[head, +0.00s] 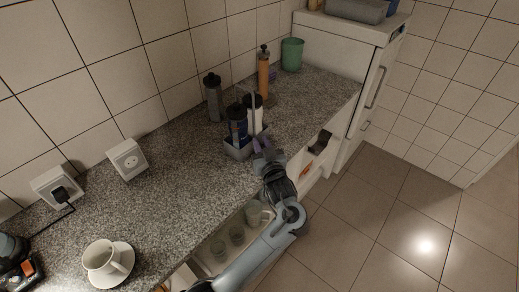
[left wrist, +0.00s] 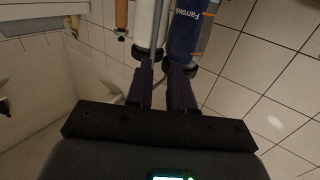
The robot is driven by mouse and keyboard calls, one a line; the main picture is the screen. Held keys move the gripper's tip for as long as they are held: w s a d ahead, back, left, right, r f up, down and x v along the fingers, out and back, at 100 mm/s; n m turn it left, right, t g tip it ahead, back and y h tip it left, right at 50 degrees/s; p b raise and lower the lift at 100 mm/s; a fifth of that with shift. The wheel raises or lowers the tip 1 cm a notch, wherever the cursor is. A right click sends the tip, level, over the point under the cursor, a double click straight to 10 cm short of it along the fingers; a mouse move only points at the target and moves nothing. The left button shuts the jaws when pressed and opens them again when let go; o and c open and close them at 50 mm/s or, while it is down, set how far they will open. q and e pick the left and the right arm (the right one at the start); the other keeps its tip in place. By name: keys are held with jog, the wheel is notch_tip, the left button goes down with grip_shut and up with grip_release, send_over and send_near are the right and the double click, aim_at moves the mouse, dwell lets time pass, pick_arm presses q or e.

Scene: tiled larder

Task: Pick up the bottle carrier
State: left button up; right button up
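The bottle carrier (head: 239,153) is a grey caddy with a tall thin handle, standing upright on the granite counter near its front edge. It holds a dark bottle with a blue label (head: 238,124) and a white bottle (head: 254,117). Both also show in the left wrist view, the blue-labelled bottle (left wrist: 187,35) and the white one (left wrist: 145,28), with the grey handle (left wrist: 158,40) between them. My left gripper (head: 261,143) is at the carrier's front right side, its dark purple fingers apart with nothing seen gripped between them. Whether the fingertips touch the carrier is unclear. My right gripper is not in view.
Behind the carrier stand a grey-black bottle (head: 213,97), a wooden mill (head: 263,73) and a green cup (head: 292,54). A white cup on a saucer (head: 108,263) is at the near left. An open drawer with cups (head: 237,235) lies below the counter's edge. The counter's middle is clear.

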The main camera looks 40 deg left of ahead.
aim_at(254, 121)
pick_arm(q)
jog(key=x, duration=0.4)
jog(key=b+x, duration=0.1)
jog(key=x, duration=0.1)
jog(key=shift+w+r, duration=0.3)
jog(key=shift+w, duration=0.2)
jog(key=shift+b+x, duration=0.3)
jog(key=shift+x, duration=1.85)
jog(key=shift+f, duration=0.15)
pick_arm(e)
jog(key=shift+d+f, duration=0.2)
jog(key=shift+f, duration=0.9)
pick_arm(q)
jog(key=shift+c, duration=0.2)
grip_shut()
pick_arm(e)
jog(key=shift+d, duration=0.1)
